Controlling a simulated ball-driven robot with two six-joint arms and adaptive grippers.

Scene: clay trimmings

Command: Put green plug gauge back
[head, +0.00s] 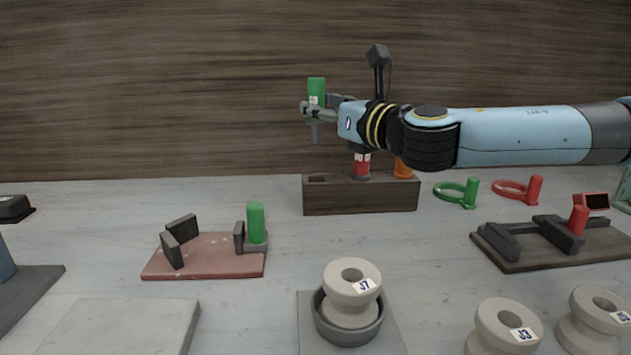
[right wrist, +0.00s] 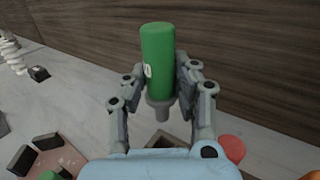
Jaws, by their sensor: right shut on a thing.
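The green plug gauge (head: 316,91) is upright in my right gripper (head: 318,110), which is shut on it. It has a green handle with a white label and a grey plug end pointing down. It also shows in the right wrist view (right wrist: 158,62) between the two fingers of the gripper (right wrist: 160,95). The dark wooden rack (head: 360,197) stands below, with an empty square hole at its left end. The gauge hangs above that left end, clear of the rack. A red gauge (head: 362,163) and an orange gauge (head: 402,168) stand in the rack. My left gripper is out of view.
A reddish fixture (head: 205,262) with a green handle stands at left front, and a dark fixture (head: 530,250) with a red handle at right. Green (head: 455,193) and red (head: 518,190) ring gauges lie right of the rack. Pale spools (head: 352,285) stand in front.

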